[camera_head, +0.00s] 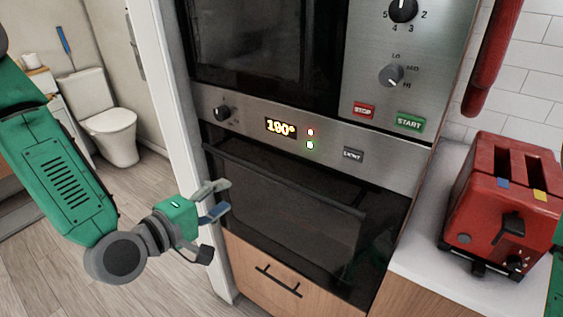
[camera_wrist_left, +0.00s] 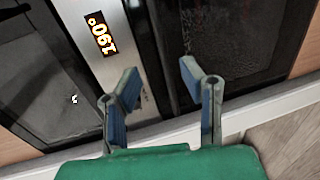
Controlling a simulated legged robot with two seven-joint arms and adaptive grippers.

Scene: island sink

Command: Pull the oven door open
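The oven door (camera_head: 285,225) is a dark glass panel below the steel control strip, and it looks closed. A dark handle bar (camera_head: 300,183) runs across its upper part. My left gripper (camera_head: 222,199) is open and empty, in front of the door's left edge and below the left end of the handle. In the left wrist view the two fingers (camera_wrist_left: 160,80) are spread apart, with the dark oven front (camera_wrist_left: 235,35) beyond them. I cannot tell whether a finger touches the door. My right gripper is out of view.
The control strip shows a 190° display (camera_head: 281,128). A microwave (camera_head: 265,45) is above. A wooden drawer (camera_head: 275,280) is below the oven. A red toaster (camera_head: 500,205) stands on the white counter (camera_head: 440,265) at right. A white frame (camera_head: 170,110) borders the oven at left, beside open floor.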

